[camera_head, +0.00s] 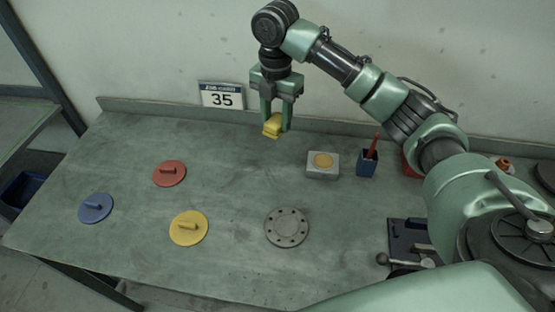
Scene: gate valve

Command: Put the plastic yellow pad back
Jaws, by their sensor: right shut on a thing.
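My right gripper (274,124) hangs above the back of the table, with its fingers pointing down. It is shut on a small yellow block-like pad (272,127), held between the fingertips and apart from the tabletop. A yellow disc with a raised handle (187,237) lies flat on the table at the front left. A grey box with a round yellow top (323,165) stands at the back, right of the gripper. My left gripper is not in view.
A red disc (169,182), a blue disc (95,213) and a grey flange with holes (287,235) lie on the table (135,150). A blue cup (367,168) holds a red item. A dark vise-like tool (408,240) sits at right.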

